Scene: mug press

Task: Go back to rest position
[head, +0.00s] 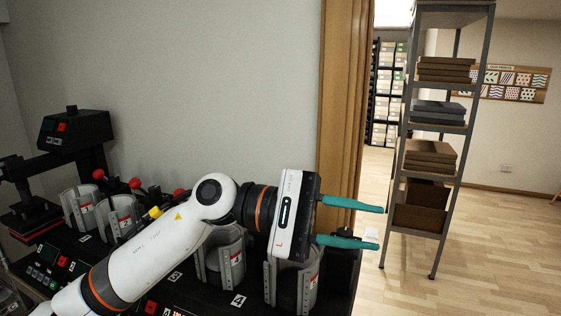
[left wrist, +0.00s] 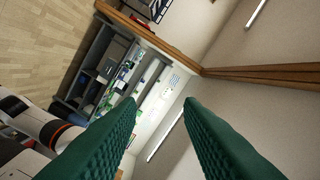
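My left gripper (head: 352,222) is raised in front of the mug press bench in the head view, with its two teal fingers pointing right. The fingers are apart and nothing shows between them. In the left wrist view the green fingers (left wrist: 160,105) are also spread, with an empty gap. The mug press machine (head: 75,132) stands at the left of the head view. Several metal mug clamps, such as this clamp (head: 222,262), line the black bench. My left arm and gripper hide part of them. My right gripper is not seen in the head view.
A metal shelf (head: 437,130) with stacked boxes stands at the right. A wooden door frame (head: 342,110) rises just behind my left gripper. Red-knobbed levers (head: 135,184) stick up from the bench. The wooden floor (head: 490,245) at the right is clear.

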